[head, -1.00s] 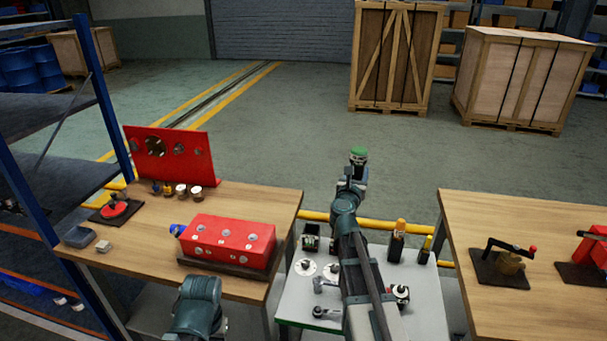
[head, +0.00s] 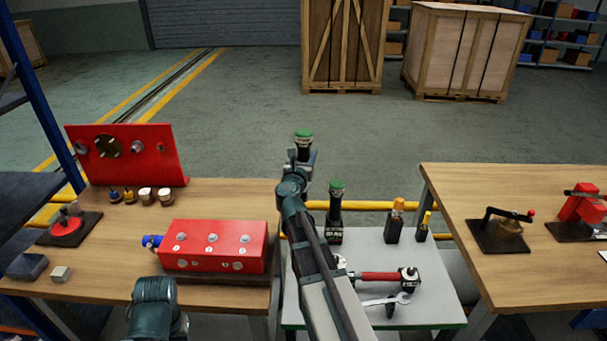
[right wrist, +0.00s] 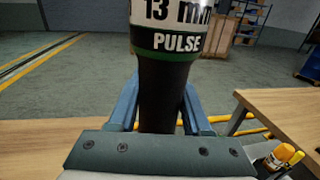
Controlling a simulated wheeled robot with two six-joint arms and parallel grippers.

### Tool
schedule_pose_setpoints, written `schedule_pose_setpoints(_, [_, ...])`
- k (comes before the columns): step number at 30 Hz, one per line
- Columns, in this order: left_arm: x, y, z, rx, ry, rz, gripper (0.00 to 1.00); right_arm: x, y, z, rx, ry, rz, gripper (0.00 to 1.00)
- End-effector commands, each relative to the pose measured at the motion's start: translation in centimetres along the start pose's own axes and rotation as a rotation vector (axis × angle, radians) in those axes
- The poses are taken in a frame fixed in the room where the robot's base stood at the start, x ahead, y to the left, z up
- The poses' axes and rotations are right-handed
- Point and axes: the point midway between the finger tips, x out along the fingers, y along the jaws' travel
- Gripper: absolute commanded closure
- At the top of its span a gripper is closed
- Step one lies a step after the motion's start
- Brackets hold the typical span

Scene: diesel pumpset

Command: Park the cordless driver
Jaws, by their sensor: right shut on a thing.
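My right gripper (right wrist: 160,110) is shut on a cordless driver (right wrist: 165,50), whose dark grip stands upright between the fingers. Its white and green band reads "13 mm PULSE" in the right wrist view. In the head view my right gripper (head: 302,165) holds the driver (head: 303,141) high beyond the grey table, with its green end up. A second, similar green-topped driver (head: 336,208) stands upright at the back of the grey table (head: 430,295), just right of my arm. My left gripper is not in view; only part of that arm shows at the bottom.
An orange-handled tool (head: 396,222) and a yellow one (head: 424,225) stand in dark holders. A red-handled tool (head: 382,276) and a wrench (head: 390,300) lie in front. The left bench holds a red block (head: 215,240); the right bench holds a crank device (head: 505,228). My arm hides the grey table's left part.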

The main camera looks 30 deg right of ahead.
Motion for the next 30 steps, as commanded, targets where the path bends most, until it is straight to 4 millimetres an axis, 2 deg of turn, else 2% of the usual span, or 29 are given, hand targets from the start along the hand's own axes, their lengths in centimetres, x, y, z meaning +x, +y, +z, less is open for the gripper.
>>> schedule_pose_setpoints(1, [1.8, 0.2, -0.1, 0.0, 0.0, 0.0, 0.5, 0.0, 0.1, -1.8, -0.001, -0.001, -0.009, 1.0])
schedule_pose_setpoints(6, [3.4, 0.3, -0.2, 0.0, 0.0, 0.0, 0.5, 0.0, 0.0, -3.4, -0.001, -0.001, -0.033, 1.0])
schedule_pose_setpoints(22, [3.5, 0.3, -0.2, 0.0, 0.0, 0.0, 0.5, -0.1, -0.1, -3.5, -0.001, -0.001, -0.041, 1.0])
schedule_pose_setpoints(30, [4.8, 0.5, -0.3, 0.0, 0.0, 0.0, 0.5, -0.1, -0.1, -4.8, -0.001, -0.001, -0.041, 1.0])
